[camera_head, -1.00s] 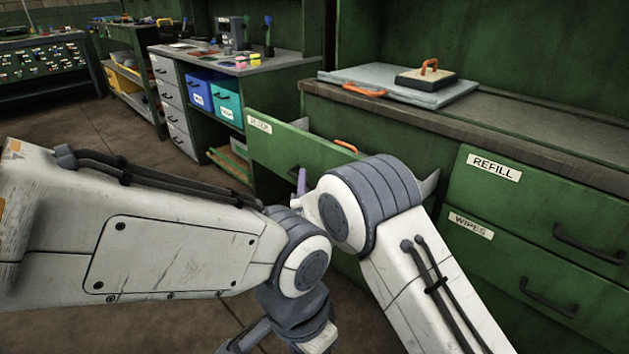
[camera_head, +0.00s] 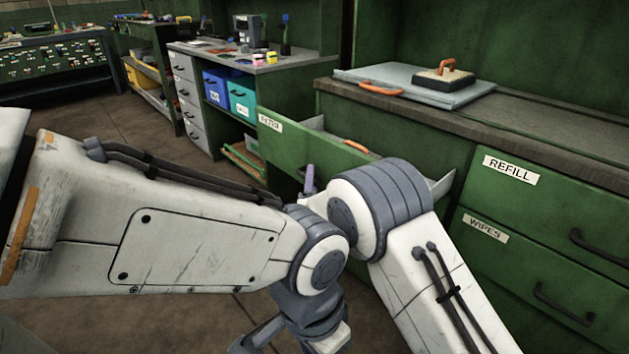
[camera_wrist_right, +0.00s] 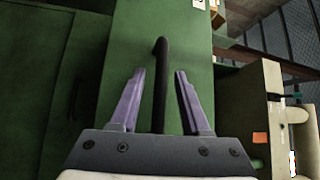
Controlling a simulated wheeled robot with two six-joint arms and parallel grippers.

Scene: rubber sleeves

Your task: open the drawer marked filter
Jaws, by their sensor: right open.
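The drawer marked filter (camera_head: 288,146) is the green top drawer left of the refill drawer, and it stands pulled out of the cabinet. Its white label (camera_head: 270,122) is at the upper left of its front. My right gripper (camera_wrist_right: 160,100) is open in the wrist view, its two purple fingers apart on either side of the drawer's dark bar handle (camera_wrist_right: 160,75). In the head view only a purple fingertip of it shows in front of the drawer; my arm hides the rest. My left gripper (camera_head: 290,340) is at the bottom edge, its fingers cut off.
The refill drawer (camera_head: 540,205) and wipes drawer (camera_head: 530,270) are shut at right. An orange-handled tool (camera_head: 355,146) shows at the open drawer. A board (camera_head: 420,88) lies on the worktop. Blue (camera_head: 215,88) and teal (camera_head: 241,97) bins stand behind. Bare floor lies at left.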

